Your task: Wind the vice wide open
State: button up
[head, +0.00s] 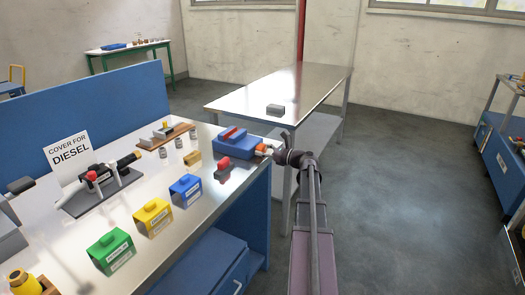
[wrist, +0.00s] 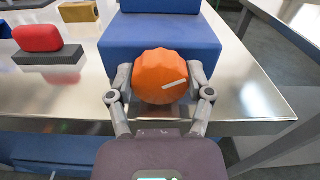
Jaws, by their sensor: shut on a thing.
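The blue vice (head: 240,146) stands at the right end of the workbench, with a red part on its top. In the wrist view its blue body (wrist: 160,42) fills the top middle. Its orange knob (wrist: 160,77) faces my camera and carries a white mark pointing right and slightly up. My gripper (wrist: 160,92) is shut on the knob, one finger on each side. In the head view my gripper (head: 275,152) meets the orange knob (head: 262,149) at the bench's right edge. The gap between the vice jaws cannot be made out.
A red-topped block (wrist: 38,42) stands left of the vice. Green (head: 110,250), yellow (head: 153,218) and blue (head: 186,190) boxes line the bench front. A sign (head: 70,157) reads "COVER FOR DIESEL".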

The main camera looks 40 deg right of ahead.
jog(key=shift+a+n, duration=0.1)
jog(key=shift+n, duration=2.1)
jog(key=o, duration=1.1)
jog(key=shift+o, duration=0.2)
jog(key=v, duration=1.2)
jog(key=shift+f, duration=0.1)
